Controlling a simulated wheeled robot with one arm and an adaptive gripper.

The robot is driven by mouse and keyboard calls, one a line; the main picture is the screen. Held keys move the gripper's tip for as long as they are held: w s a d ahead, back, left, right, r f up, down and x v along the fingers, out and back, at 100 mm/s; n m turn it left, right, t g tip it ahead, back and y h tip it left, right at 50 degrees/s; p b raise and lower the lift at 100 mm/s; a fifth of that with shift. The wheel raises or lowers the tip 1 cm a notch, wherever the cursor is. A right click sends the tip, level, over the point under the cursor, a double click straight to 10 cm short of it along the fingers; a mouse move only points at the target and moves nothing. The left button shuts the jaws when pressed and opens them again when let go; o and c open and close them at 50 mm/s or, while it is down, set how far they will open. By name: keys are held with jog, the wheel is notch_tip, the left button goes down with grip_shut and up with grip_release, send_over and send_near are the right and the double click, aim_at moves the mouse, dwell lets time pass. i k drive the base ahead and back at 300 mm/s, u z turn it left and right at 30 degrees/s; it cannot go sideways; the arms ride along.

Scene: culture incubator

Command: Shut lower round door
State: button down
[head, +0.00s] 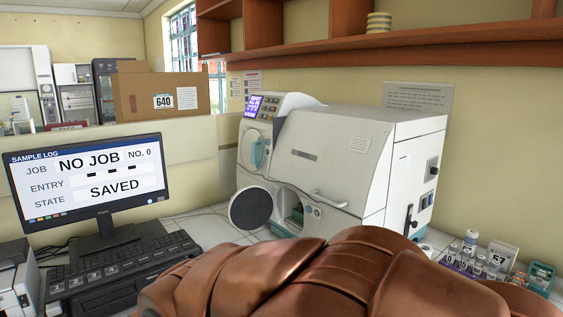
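The white incubator (345,165) stands on the tiled bench at the centre right. Its lower round door (250,208) is a dark disc with a pale rim, swung open to the left of its opening. The lower round opening (292,208) shows a greenish inside. Above it is an upper round window or door (257,151) with a teal pane; I cannot tell how far it is closed. My copper-brown arm fills the bottom middle and hides the bench in front of the incubator. My gripper is not in view, so its state does not show.
A monitor (90,183) and a black keyboard (125,265) stand on the left. A rack of vials (475,262) and a teal holder (540,277) stand at the right. A bar handle (328,199) juts from the incubator front. A wooden shelf (400,43) runs above.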

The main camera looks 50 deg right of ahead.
aim_at(251, 208)
jog(key=z, duration=0.95)
jog(key=k, duration=0.35)
jog(key=z, duration=1.1)
jog(key=i, duration=0.5)
jog(key=u, duration=0.05)
